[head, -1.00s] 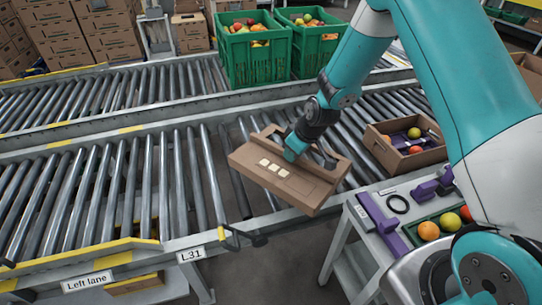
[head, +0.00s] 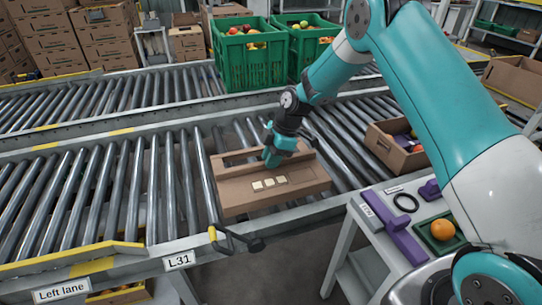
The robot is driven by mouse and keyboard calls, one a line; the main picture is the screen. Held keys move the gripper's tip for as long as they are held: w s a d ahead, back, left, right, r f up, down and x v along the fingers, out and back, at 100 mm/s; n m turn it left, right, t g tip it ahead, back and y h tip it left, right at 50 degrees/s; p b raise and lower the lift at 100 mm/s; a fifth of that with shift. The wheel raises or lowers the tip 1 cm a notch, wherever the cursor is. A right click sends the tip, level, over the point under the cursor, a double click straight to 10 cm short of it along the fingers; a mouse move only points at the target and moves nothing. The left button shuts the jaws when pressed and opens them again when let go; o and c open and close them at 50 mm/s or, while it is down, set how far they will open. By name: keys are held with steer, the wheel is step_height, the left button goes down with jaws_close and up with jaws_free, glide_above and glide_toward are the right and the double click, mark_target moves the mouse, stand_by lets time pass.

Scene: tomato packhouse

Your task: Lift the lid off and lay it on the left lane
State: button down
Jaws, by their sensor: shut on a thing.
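The cardboard lid (head: 235,198) is a flat brown piece with pale square labels on top. In the head view it hangs over the near roller conveyor, right of the L31 sign. My gripper (head: 271,158) is shut on the lid near its far side; the fingertips are partly hidden. The left lane (head: 105,190) is the run of rollers at the left, with a "Left lane" label (head: 61,291) at its front edge. An open cardboard box (head: 397,157) with fruit and a purple thing stands to the right of the lid, partly behind my arm.
Two green crates (head: 248,66) of fruit stand at the back. A side table (head: 362,226) at the right holds purple tools, a black ring and a green tray with an orange fruit. A yellow-and-black handle (head: 222,239) sticks up at the conveyor's front edge. The left rollers are clear.

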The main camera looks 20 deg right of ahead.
steer(key=shift+f+b, duration=1.05)
steer(key=shift+f, duration=1.05)
steer(key=c, duration=0.9)
jaws_free()
steer(key=shift+c, duration=0.2)
steer(key=c, duration=0.3)
steer(key=shift+r, duration=0.1)
steer(key=shift+r+p, duration=2.15)
steer(key=shift+r, duration=0.8)
